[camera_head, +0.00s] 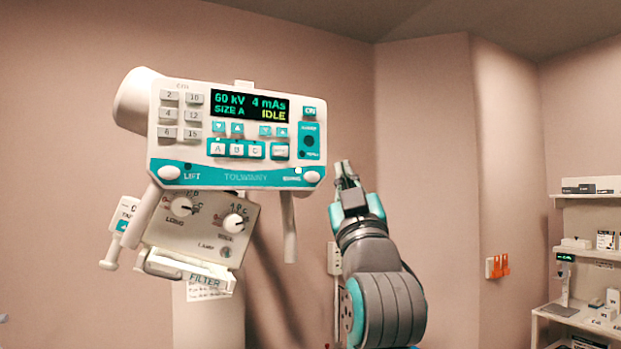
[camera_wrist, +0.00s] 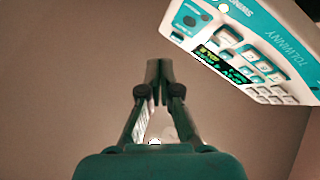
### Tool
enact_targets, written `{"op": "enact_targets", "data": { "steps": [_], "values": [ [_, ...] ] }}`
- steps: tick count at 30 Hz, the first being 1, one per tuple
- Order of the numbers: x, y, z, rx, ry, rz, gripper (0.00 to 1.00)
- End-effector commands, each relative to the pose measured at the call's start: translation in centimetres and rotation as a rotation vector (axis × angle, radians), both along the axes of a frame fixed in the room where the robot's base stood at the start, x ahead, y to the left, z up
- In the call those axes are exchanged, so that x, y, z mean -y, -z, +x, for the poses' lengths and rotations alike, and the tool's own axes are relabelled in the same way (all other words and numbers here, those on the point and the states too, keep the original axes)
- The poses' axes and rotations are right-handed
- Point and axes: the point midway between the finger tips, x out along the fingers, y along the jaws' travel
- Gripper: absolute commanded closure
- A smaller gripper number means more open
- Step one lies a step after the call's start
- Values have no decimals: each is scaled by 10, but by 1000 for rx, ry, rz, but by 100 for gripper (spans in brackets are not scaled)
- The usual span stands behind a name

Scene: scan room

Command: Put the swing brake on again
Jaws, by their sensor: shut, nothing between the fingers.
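The white tube-head control panel (camera_head: 240,130) hangs at the upper middle in the head view, with its display reading 60 kV, 4 mAs, SIZE A and IDLE. On its teal lower band, a round white button (camera_head: 310,177) sits at the right end beside a label that seems to read SWING. A small white dot, perhaps a lamp, shows beside it. A similar button marked LIFT (camera_head: 168,172) is at the left end. My gripper (camera_head: 346,170) is shut and empty, just right of the panel and apart from it. In the wrist view my gripper (camera_wrist: 158,68) points up, with the panel (camera_wrist: 250,50) at upper right.
Below the panel is a collimator box (camera_head: 200,225) with LONG knob and FILTER slot. White handle bars (camera_head: 288,225) hang at both sides. A shelf (camera_head: 585,315) with small items stands at far right, and orange hooks (camera_head: 500,266) are on the wall. Wall space above my gripper is clear.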

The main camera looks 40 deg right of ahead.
Motion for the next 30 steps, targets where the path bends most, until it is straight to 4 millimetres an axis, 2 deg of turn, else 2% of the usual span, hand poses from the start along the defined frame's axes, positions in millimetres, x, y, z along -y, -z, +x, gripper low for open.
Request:
{"op": "enact_targets", "data": {
  "steps": [7, 11, 24, 30],
  "values": [
    [0, 0, 1, 0, 0, 0, 100],
    [2, 0, 9, -1, -1, 1, 100],
    [17, 1, 60, -1, 0, 2, 100],
    [22, 0, 77, -1, 0, 1, 100]
  ]
}}
